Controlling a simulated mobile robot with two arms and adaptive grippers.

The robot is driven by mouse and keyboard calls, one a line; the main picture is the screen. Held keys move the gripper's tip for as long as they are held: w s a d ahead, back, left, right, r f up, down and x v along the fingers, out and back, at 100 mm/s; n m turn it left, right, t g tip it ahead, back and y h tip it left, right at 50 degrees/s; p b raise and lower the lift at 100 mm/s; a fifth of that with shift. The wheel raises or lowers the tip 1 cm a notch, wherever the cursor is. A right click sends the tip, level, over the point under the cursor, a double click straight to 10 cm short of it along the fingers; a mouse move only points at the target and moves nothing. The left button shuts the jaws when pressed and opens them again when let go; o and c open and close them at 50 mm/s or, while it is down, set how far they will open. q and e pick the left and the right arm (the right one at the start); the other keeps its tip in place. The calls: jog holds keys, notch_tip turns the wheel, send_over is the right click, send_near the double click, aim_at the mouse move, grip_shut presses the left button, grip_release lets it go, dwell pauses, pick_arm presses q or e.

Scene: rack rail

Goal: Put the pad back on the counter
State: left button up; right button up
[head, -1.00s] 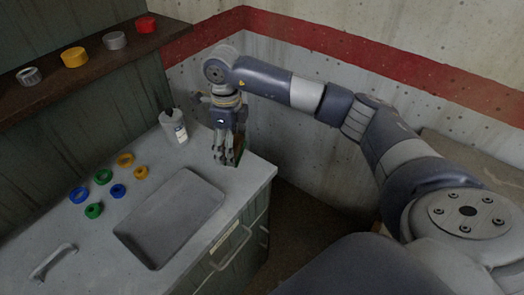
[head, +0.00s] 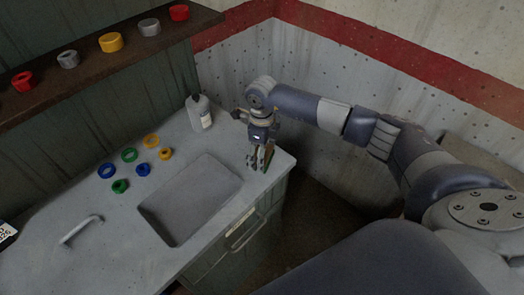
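My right gripper (head: 258,165) points down over the back right corner of the counter (head: 95,262), next to its right edge. A thin pad (head: 268,157), green with a yellowish-brown side, shows upright at its fingers, and the fingers look shut on it. They cover part of the pad. I cannot tell whether its lower edge touches the counter. My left gripper is not in view.
A grey bottle (head: 200,113) stands left of my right gripper. A sunken basin (head: 190,200) is in front of it. Several coloured rings (head: 129,155) lie further left, beyond a handle (head: 80,231). A shelf (head: 100,68) holds more rings. Counter between bottle and basin is clear.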

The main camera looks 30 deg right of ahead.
jog(key=shift+f, duration=0.2)
jog(key=o, duration=1)
jog(key=shift+r, duration=0.1)
jog(key=shift+o, duration=0.2)
jog(key=shift+r, duration=0.5)
notch_tip(320, 180, up, 11)
jog(key=b, duration=0.2)
jog(key=shift+r+b, duration=0.2)
jog(key=shift+b, duration=0.15)
